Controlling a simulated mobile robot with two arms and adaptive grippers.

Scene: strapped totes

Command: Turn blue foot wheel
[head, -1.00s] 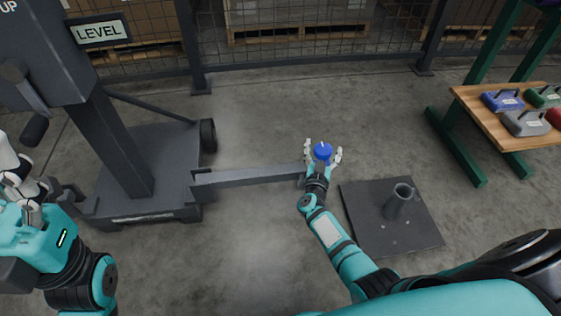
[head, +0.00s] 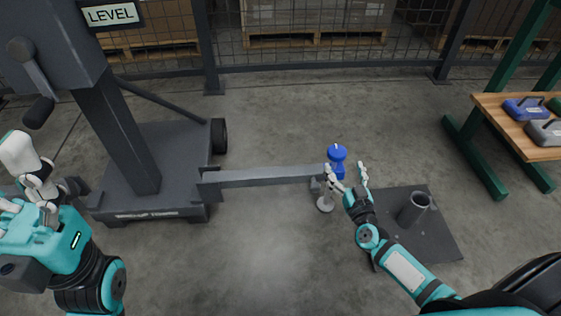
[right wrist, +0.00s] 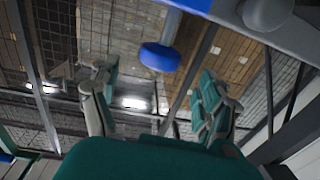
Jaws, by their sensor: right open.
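In the right wrist view the wheel (right wrist: 160,57) appears as a blue disc ahead of the fingers. My right gripper (head: 346,172) is open and empty, just below and to the right of the wheel. Whether a finger touches the stem I cannot tell. My left gripper (head: 32,172) is at the left edge, away from the beam; its fingers overlap.
The beam comes from a dark wheeled stand (head: 165,165) with a LEVEL sign (head: 110,15). A dark floor plate (head: 430,240) with an upright tube (head: 413,209) lies right of the wheel. A wooden bench (head: 510,125) holds coloured weights. A mesh fence runs behind.

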